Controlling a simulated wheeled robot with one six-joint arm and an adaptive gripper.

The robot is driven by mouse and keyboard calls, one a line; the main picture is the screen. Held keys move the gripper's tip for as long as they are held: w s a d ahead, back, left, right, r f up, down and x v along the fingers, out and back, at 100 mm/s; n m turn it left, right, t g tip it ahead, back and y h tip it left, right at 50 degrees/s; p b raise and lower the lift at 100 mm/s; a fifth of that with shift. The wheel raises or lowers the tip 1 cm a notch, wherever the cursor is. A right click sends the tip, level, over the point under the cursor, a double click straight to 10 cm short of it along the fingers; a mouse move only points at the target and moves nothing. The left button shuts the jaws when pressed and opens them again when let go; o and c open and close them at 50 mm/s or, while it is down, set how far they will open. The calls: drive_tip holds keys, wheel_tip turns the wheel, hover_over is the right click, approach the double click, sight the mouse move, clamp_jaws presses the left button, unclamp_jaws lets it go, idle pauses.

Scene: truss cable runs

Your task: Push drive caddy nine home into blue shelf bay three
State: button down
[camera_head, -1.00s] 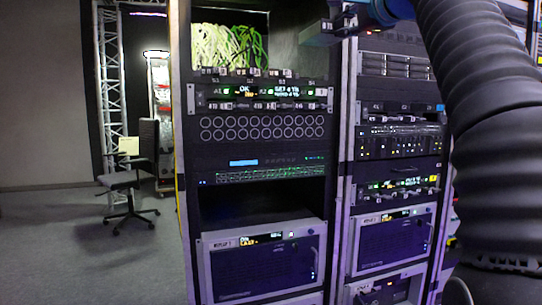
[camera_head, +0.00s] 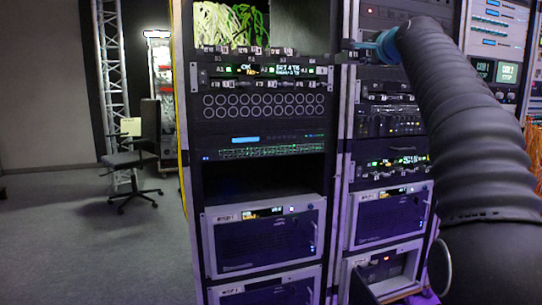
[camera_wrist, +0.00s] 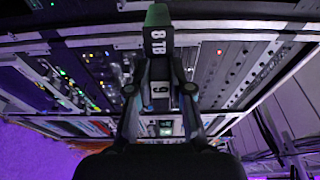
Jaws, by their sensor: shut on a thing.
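My gripper (camera_wrist: 160,92) is shut on a narrow dark caddy (camera_wrist: 159,90) in the wrist view. The caddy's pale label reads as an upside-down 9, and it sits between both fingers. A dark upright piece with a green top and white characters (camera_wrist: 157,40) lines up beyond it; I cannot tell whether the two touch. In the head view, the blue wrist part of my arm (camera_head: 387,45) is at the upper part of the right rack, and the fingers and caddy are too small to make out. I cannot pick out blue bay three for certain.
The left rack (camera_head: 195,200) has lit panels, an open dark slot (camera_head: 255,183) and cables in a top opening (camera_head: 230,25). The right rack (camera_head: 343,190) stands beside it. An office chair (camera_head: 130,165) and a truss (camera_head: 112,70) stand left, with clear floor (camera_head: 90,250) in front.

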drive_tip(key=w+d+f+m+h, duration=0.1)
drive_tip(key=w+d+f+h, duration=0.2)
drive_tip(key=f, duration=0.4)
drive_tip(key=w+d+f+m, duration=0.1)
drive_tip(key=w+d+f, duration=0.1)
drive_tip(key=w+f, duration=0.45)
drive_tip(key=w+d+f+m+h, duration=0.1)
drive_tip(key=w+d+f+h, duration=0.15)
drive_tip(key=f, duration=0.65)
wheel_tip(320, 180, down, 26)
drive_tip(key=d+m+g+h+b, duration=0.1)
drive_tip(key=d+m+h, duration=0.1)
drive_tip(key=s+a+f+n+y, duration=0.1)
drive_tip(key=s+a+f, duration=0.3)
drive_tip(key=f, duration=0.6)
drive_tip(key=s+a+f+y, duration=0.1)
drive_tip(key=s+a+f, duration=0.25)
drive_tip(key=f, duration=0.65)
drive_tip(key=s+a+f+n+t+y, duration=0.1)
drive_tip(key=s+a+f+n+y, duration=0.25)
drive_tip(key=s+a+f, duration=0.8)
drive_tip(key=s+d+r, duration=0.1)
drive_tip(key=s, duration=0.6)
drive_tip(key=shift+s+y+b, duration=0.2)
drive_tip(key=shift+y+b, duration=0.1)
drive_tip(key=shift+y, duration=0.1)
drive_tip(key=shift+r, duration=0.1)
